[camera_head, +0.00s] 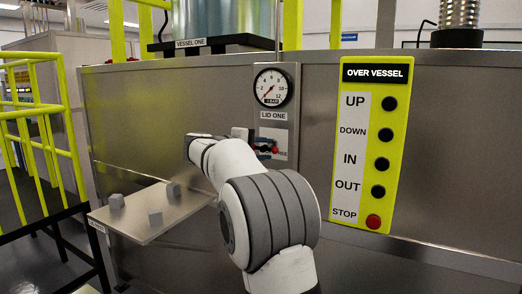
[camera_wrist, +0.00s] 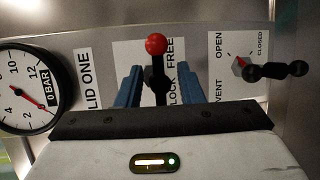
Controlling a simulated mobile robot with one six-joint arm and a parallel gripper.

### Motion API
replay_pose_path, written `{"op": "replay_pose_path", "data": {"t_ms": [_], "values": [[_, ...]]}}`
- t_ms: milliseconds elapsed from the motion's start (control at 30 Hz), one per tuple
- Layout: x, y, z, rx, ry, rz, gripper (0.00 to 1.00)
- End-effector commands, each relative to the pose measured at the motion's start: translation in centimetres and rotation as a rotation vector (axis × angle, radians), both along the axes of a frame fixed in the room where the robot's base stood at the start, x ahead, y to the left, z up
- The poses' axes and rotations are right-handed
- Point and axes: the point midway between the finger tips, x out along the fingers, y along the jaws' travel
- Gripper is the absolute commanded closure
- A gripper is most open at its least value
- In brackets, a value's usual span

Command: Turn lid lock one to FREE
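The lid lock lever, a black stem with a red knob (camera_wrist: 156,44), stands on the LID ONE panel (camera_wrist: 125,50). In the wrist view it points to the top of the picture, beside the word FREE. My gripper (camera_wrist: 158,82) is open, with one blue finger on either side of the black stem. I cannot tell whether a finger touches it. In the head view the red knob (camera_head: 274,150) shows just right of my gripper (camera_head: 250,140), whose fingers are small and partly hidden there. The lower stem is hidden behind my gripper's body.
A pressure gauge (camera_wrist: 28,88) is left of the lock in the wrist view. The vent valve's black handle (camera_wrist: 277,71) is close on the right. In the head view, a yellow button panel (camera_head: 365,145) is right and a shelf (camera_head: 145,213) with grey blocks is left.

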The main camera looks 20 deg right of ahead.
Motion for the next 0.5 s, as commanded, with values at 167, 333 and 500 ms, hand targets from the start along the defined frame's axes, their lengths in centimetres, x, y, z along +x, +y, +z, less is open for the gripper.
{"op": "replay_pose_path", "data": {"t_ms": [167, 333, 500], "values": [[0.01, 0.05, 0.0, 0.0, 0.0, 0.001, 0.78], [0.01, 0.09, -0.07, 0.001, 0.001, 0.001, 0.92], [0.03, 0.13, -0.18, 0.002, 0.003, 0.001, 1.0]]}}
